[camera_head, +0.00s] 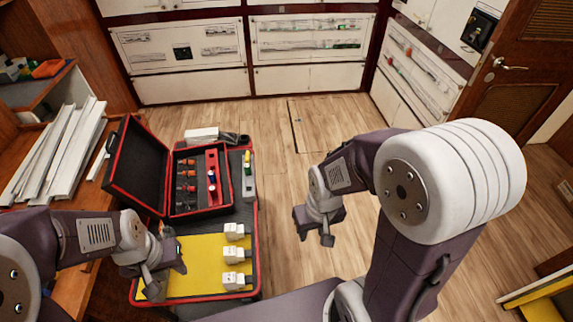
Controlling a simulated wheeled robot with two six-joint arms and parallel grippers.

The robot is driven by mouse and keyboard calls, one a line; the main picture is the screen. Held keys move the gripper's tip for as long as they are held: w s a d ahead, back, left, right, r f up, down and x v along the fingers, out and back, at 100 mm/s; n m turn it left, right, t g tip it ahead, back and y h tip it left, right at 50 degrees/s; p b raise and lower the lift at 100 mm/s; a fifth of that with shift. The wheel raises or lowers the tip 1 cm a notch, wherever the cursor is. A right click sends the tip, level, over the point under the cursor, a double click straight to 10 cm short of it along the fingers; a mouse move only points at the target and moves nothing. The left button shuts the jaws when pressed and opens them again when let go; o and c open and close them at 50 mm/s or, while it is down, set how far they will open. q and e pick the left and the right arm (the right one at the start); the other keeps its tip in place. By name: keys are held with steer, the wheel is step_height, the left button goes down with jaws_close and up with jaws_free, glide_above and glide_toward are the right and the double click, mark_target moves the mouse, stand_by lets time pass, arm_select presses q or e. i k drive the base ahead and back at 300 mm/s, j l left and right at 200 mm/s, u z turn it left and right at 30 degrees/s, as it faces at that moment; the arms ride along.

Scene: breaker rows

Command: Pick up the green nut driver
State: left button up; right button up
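An open black case with red edging (232,205) lies on the cart, its lid raised on the left. It holds several small tools with red, orange and dark handles. My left gripper (160,278) is over the left part of the yellow mat (205,275), in front of the case. My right gripper (322,226) hangs over the floor to the right of the cart, apart from everything. Whether either gripper is open is too small to tell.
Several white blocks (234,254) stand along the right side of the yellow mat. A grey holder (248,185) with a yellow-topped item is right of the case. White channels (62,150) lie on the left bench. The wooden floor (300,160) right of the cart is clear.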

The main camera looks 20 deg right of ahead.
mark_target(247, 167)
steer(key=z, duration=0.2)
steer(key=i+l+u, duration=0.15)
steer(key=l+u, duration=0.25)
steer(key=i+l+u, duration=0.1)
steer(key=l+u, duration=0.25)
steer(key=i+l+u, duration=0.1)
steer(key=l+u, duration=0.3)
steer(key=i+l+u, duration=0.15)
steer(key=l+u, duration=0.25)
steer(key=i+l+u, duration=0.1)
steer(key=l+u, duration=0.65)
steer(key=l, duration=0.15)
steer(key=l+u, duration=0.4)
